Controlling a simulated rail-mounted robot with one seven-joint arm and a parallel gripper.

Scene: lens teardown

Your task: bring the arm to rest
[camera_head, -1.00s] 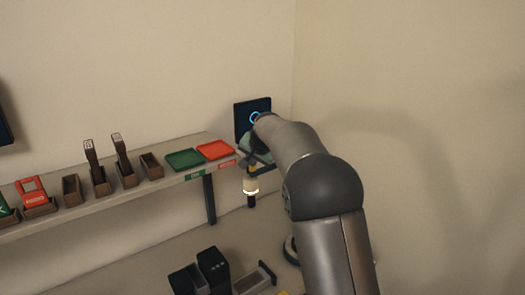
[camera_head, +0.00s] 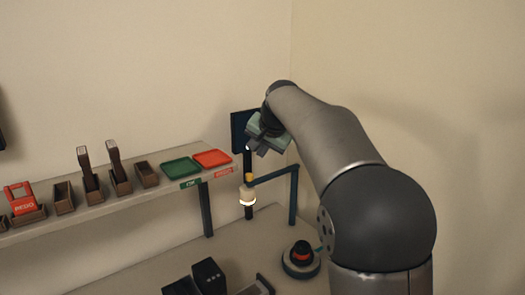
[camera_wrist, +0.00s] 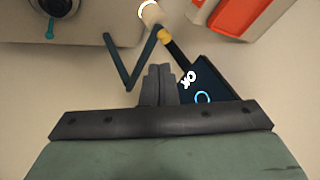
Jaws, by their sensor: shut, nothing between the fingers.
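My gripper (camera_head: 256,147) is at the end of my raised arm, in front of the dark screen (camera_head: 239,130) by the back wall. In the wrist view my gripper (camera_wrist: 161,72) shows its two fingers together, with nothing between them. The screen in that view (camera_wrist: 211,82) lies just right of the fingers and shows a blue ring and white marks. No object is in my grasp.
A lit, ringed post (camera_head: 248,193) and a blue bent stand (camera_head: 293,192) are below my gripper. The shelf at left holds a green tray (camera_head: 181,167), a red tray (camera_head: 212,159) and several brown holders. A round device (camera_head: 301,261) sits on the bench.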

